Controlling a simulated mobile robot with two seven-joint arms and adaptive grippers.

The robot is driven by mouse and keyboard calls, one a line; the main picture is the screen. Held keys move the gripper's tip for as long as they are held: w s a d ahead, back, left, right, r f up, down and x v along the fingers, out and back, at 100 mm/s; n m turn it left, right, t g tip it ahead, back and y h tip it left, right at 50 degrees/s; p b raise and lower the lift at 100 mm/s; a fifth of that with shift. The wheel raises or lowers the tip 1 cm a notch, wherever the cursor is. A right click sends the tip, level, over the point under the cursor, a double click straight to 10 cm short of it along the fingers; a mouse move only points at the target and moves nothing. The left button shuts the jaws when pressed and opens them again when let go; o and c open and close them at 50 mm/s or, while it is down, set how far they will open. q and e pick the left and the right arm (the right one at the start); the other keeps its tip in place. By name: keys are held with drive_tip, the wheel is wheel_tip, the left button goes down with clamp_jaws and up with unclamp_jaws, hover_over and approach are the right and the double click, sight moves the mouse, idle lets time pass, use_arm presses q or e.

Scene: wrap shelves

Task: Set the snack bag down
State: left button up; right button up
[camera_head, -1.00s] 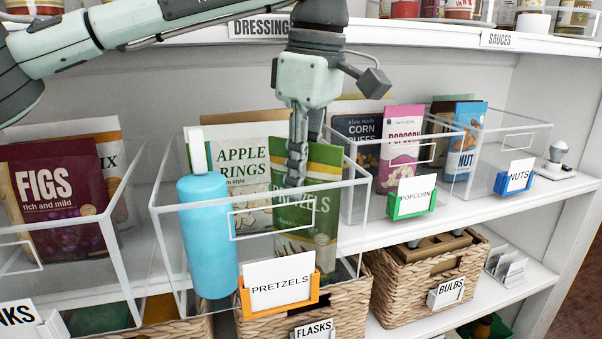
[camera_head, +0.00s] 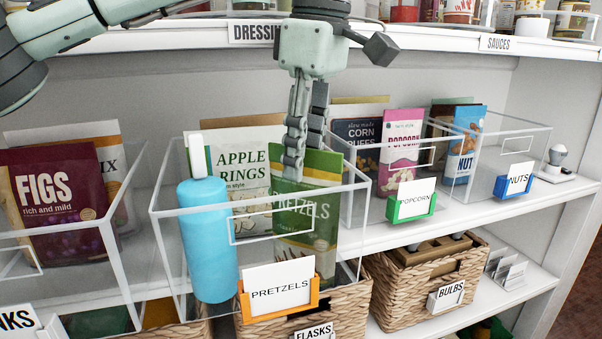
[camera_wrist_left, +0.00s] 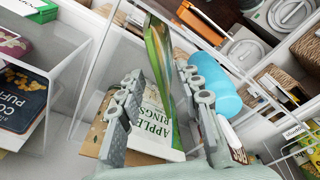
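The green pretzels bag (camera_head: 318,215) stands nearly upright in the clear bin (camera_head: 362,215) with the orange-framed PRETZELS label (camera_head: 279,288). It is in front of the Apple Rings bag (camera_head: 238,160) and right of a blue bottle (camera_head: 208,235). My left gripper (camera_head: 303,160) is at the bag's top edge, its fingers spread. In the left wrist view, the green bag (camera_wrist_left: 160,55) shows edge-on between the two parted fingers (camera_wrist_left: 163,75). The bag's bottom is hard to see behind the bin front and label. My right gripper is not in view.
Clear bins with figs (camera_head: 62,200) and popcorn (camera_head: 402,150) bags flank this bin. The upper shelf edge (camera_head: 400,52) runs behind my left wrist. Wicker baskets (camera_head: 425,290) are below. Free shelf room is at the right, near a small bulb (camera_head: 557,157).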

use_arm(q)
drive_tip(key=r, duration=0.2)
drive_tip(key=r+p, duration=0.1)
drive_tip(key=r, duration=0.4)
drive_tip(key=shift+s+d, duration=0.2)
drive_tip(key=shift+d, duration=0.2)
drive_tip(key=shift+r, duration=0.55)
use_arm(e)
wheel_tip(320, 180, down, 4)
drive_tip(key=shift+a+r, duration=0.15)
